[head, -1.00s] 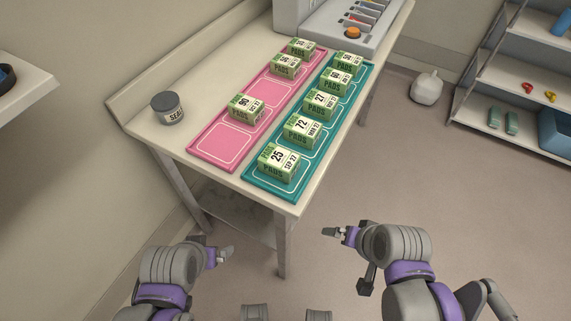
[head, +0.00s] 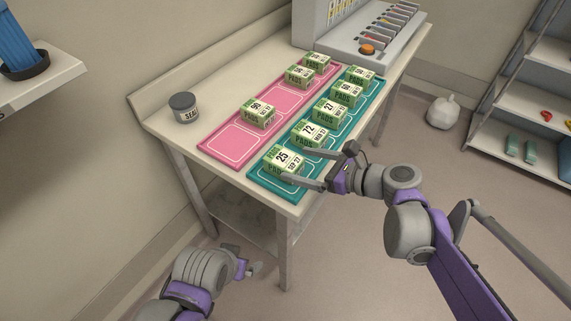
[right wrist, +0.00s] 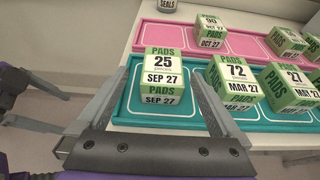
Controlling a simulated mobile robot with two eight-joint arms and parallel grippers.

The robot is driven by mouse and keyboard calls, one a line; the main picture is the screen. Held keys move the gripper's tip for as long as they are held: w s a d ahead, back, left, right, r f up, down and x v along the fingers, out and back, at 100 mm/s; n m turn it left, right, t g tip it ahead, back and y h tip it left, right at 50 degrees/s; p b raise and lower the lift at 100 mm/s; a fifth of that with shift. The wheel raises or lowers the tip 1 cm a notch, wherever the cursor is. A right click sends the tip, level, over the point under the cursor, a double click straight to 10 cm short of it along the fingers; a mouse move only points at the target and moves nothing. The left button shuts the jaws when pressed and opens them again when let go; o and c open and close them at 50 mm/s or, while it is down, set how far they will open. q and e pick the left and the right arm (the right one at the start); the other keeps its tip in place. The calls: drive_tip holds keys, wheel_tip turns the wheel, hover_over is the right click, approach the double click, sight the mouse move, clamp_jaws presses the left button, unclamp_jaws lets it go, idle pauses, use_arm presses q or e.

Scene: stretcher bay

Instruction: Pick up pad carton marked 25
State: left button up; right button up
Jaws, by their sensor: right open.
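The pad carton marked 25 (head: 284,163) is a green and white box at the near end of the teal tray (head: 262,188). In the right wrist view the carton (right wrist: 163,77) stands between and ahead of the two fingers. My right gripper (head: 305,166) is open and empty, its fingers reaching over the tray's near end toward the carton; in the right wrist view the gripper (right wrist: 160,100) has a finger on either side. I cannot tell if either finger touches it. My left gripper (head: 250,269) is low, in front of the table and away from the cartons; its jaw state is unclear.
The carton marked 72 (head: 311,134) stands just behind, with more cartons along the teal tray. A pink tray (head: 235,142) with several cartons lies to the left. A grey seals jar (head: 183,107) stands at the table's left.

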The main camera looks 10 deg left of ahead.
sight(285, 158)
drive_tip(key=x, duration=0.6)
drive_tip(key=shift+w, duration=0.25)
drive_tip(key=shift+d+r, duration=0.1)
drive_tip(key=c, duration=1.5)
